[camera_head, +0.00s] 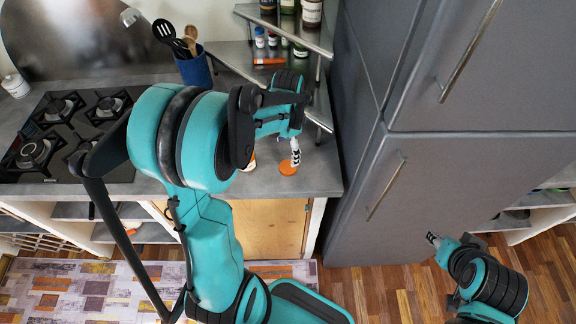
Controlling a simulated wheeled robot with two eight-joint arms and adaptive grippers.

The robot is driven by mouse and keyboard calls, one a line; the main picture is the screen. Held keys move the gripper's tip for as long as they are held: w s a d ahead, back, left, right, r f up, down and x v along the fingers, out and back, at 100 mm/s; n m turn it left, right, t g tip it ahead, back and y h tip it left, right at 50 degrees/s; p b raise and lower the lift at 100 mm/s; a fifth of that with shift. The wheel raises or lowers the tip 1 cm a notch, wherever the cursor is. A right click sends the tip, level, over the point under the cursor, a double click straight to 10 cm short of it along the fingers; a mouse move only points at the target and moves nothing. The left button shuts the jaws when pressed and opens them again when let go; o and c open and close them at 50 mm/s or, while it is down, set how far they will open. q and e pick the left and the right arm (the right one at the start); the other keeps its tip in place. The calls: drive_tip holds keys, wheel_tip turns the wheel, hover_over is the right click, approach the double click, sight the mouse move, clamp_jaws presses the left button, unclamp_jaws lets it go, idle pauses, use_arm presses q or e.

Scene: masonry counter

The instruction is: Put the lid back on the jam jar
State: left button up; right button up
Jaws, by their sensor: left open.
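The round orange lid (287,169) lies flat on the grey counter near its front edge. My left gripper (295,158) points down just above the lid, overlapping its far edge in the picture; I cannot tell whether they touch. Its jaws are open. A small part of what looks like the jam jar (250,163) shows on the counter left of the lid; my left arm hides most of it. My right gripper (433,239) is at the lower right, in front of the fridge and away from the counter; its jaws are too small to read.
A gas hob (62,140) fills the left of the counter (317,178). A blue utensil holder (194,70) stands behind my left arm. Corner shelves (300,32) with bottles and jars stand at the back. A tall grey fridge (400,190) bounds the counter's right side.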

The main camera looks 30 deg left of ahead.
sight(288, 167)
use_arm(q)
drive_tip(key=shift+f+b, duration=0.35)
drive_tip(key=shift+f, duration=0.95)
drive_tip(key=shift+f, duration=0.1)
wheel_tip(288, 167, down, 5)
drive_tip(key=shift+s+d+b, duration=0.15)
drive_tip(key=shift+b, duration=0.75)
drive_tip(key=c, duration=0.8)
